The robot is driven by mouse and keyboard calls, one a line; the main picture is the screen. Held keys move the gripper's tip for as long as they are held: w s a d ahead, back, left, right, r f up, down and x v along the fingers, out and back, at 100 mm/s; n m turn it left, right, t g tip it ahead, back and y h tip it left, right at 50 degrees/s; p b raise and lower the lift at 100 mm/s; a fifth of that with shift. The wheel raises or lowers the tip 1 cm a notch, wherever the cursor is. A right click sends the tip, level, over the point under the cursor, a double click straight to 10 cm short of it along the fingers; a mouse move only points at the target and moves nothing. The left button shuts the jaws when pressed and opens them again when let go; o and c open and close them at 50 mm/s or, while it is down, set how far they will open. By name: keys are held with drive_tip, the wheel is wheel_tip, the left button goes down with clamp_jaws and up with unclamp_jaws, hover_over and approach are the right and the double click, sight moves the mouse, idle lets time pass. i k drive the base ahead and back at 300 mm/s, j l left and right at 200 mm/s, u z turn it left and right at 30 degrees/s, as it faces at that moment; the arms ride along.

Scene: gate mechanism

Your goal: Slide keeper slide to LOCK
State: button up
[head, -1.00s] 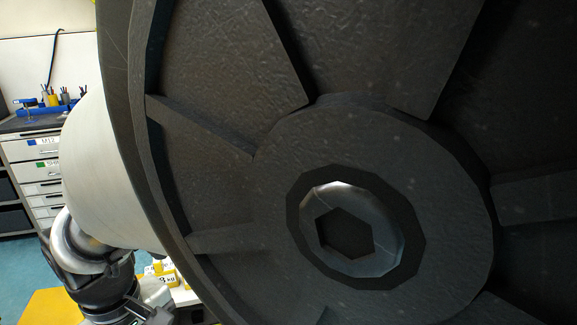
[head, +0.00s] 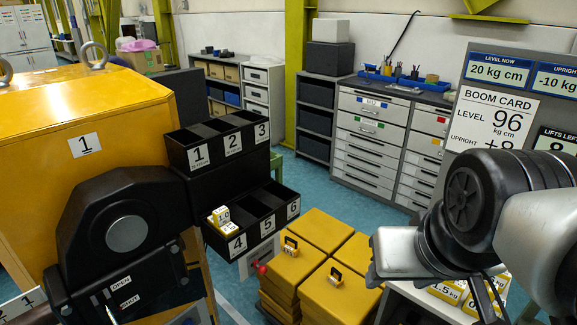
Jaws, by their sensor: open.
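A black gate mechanism (head: 148,205) with a round grey boss (head: 126,234) stands at the left, in front of a yellow cabinet marked 1. On its lower black plate (head: 165,283) is a label reading OPEN (head: 119,281), with a second small label (head: 129,302) below it that I cannot read surely. A thin light pin or lever (head: 111,306) shows beside these labels at the bottom edge. I cannot make out the keeper slide's exact position. My arm is at the right, well apart from the mechanism. Its jaws are not visible.
A black bin rack (head: 225,145) numbered 1 to 6 holds small yellow-white weights (head: 222,220) in bin 4. Yellow blocks (head: 322,230) stand stacked at lower middle. A boom card panel (head: 500,115) is behind my arm. Grey drawers (head: 372,140) line the back.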

sight(262, 269)
drive_tip(key=u, duration=0.65)
drive_tip(key=i+j, duration=0.2)
drive_tip(key=j, duration=0.1)
